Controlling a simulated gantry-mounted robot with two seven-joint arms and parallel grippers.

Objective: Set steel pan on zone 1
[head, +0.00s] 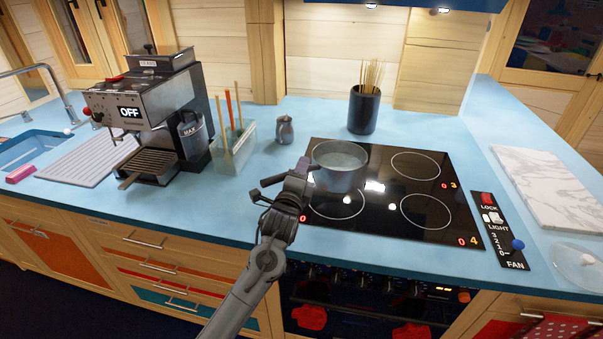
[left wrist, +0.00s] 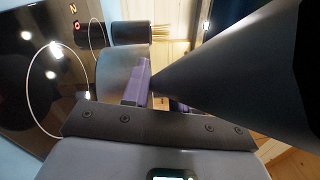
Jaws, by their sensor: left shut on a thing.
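The steel pan (head: 341,170) is a grey round pot with a purple handle (head: 302,166), over the left part of the black hob (head: 378,222). It covers part of the back-left ring and lies behind the front-left ring (head: 336,203). I cannot tell whether its base touches the glass. My left gripper (head: 297,178) is shut on the purple handle, at the pan's left side. In the left wrist view the pan's wall (left wrist: 112,72) and purple handle (left wrist: 138,82) show, partly hidden by dark gripper parts. My right gripper is not in view.
A dark utensil pot (head: 363,110) stands behind the hob. A small metal jug (head: 285,131), a clear utensil bin (head: 232,148) and a coffee machine (head: 152,115) stand to the left. The right-hand rings are clear. A control panel (head: 500,228) and marble board (head: 550,185) lie to the right.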

